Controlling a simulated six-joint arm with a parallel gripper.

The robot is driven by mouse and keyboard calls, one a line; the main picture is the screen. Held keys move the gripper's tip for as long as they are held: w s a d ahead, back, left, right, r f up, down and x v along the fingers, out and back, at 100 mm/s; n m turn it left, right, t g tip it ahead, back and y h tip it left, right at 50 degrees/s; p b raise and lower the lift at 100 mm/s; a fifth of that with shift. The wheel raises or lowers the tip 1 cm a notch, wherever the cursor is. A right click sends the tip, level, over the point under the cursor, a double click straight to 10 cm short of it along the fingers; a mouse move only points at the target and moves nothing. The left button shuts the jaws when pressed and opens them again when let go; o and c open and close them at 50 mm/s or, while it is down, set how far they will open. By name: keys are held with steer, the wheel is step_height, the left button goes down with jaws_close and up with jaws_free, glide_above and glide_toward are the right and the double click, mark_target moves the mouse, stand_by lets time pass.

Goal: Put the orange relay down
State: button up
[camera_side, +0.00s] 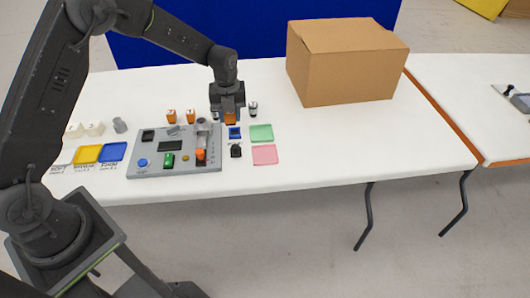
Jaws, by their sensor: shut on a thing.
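My gripper (230,112) points down over the white table, behind the grey panel's right end. It is shut on an orange relay (230,119), of which only the lower part shows between the fingers. Whether the relay touches the table I cannot tell. Two other orange pieces (171,116) (190,116) stand on the table to the left of my gripper. A further orange part (201,155) sits on the right end of the grey panel (150,171).
A blue piece (235,133) and a black piece (236,151) lie just in front of my gripper. Green (261,132) and pink (264,154) trays lie to the right. Yellow (87,154) and blue (113,151) trays lie left. A cardboard box (345,75) stands back right.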

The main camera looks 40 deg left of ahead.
steer(key=w+d+f, duration=0.1)
steer(key=d+f, duration=0.1)
steer(key=d, duration=0.1)
steer(key=w+d+f, duration=0.1)
steer(key=d+f, duration=0.1)
steer(key=d, duration=0.1)
steer(key=w+d+f, duration=0.1)
steer(key=d+f, duration=0.1)
steer(key=d, duration=0.1)
steer(key=shift+w+d+f, duration=0.15)
steer(key=shift+w+d, duration=0.2)
steer(key=shift+d+f, duration=0.1)
steer(key=shift+f, duration=1.95)
steer(key=shift+f, duration=0.15)
steer(key=o, duration=1)
step_height(320, 180, up, 13)
steer(key=shift+f, duration=0.2)
